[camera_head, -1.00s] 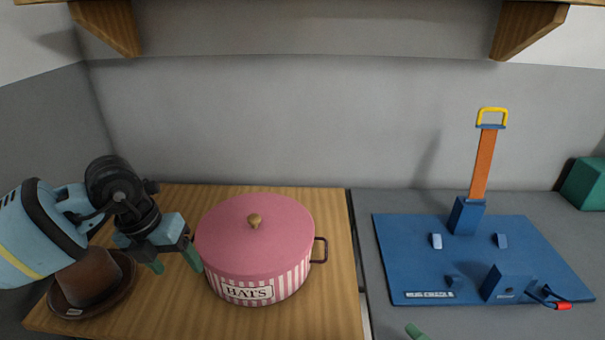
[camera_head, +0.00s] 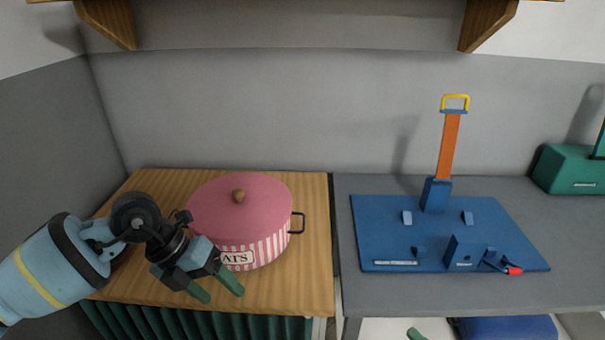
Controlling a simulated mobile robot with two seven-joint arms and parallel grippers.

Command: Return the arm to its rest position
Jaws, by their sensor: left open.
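My left gripper (camera_head: 220,292) is at the lower left, with its two green fingers apart and nothing between them. It is in front of the pink hat box (camera_head: 240,205) and hides part of its label and lower left side. The hat box is striped pink and white below, with its lid on and a wooden knob on top. Of my right gripper only a small green fingertip (camera_head: 415,333) shows at the bottom edge; whether it is open or shut cannot be seen.
The wooden counter (camera_head: 312,225) bears the hat box, and a green curtain (camera_head: 170,322) hangs below its front edge. The grey counter (camera_head: 580,240) holds a blue board (camera_head: 375,235) with an upright orange strap (camera_head: 449,145). A green case (camera_head: 570,170) stands at the right. Wooden brackets (camera_head: 490,22) hang above.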

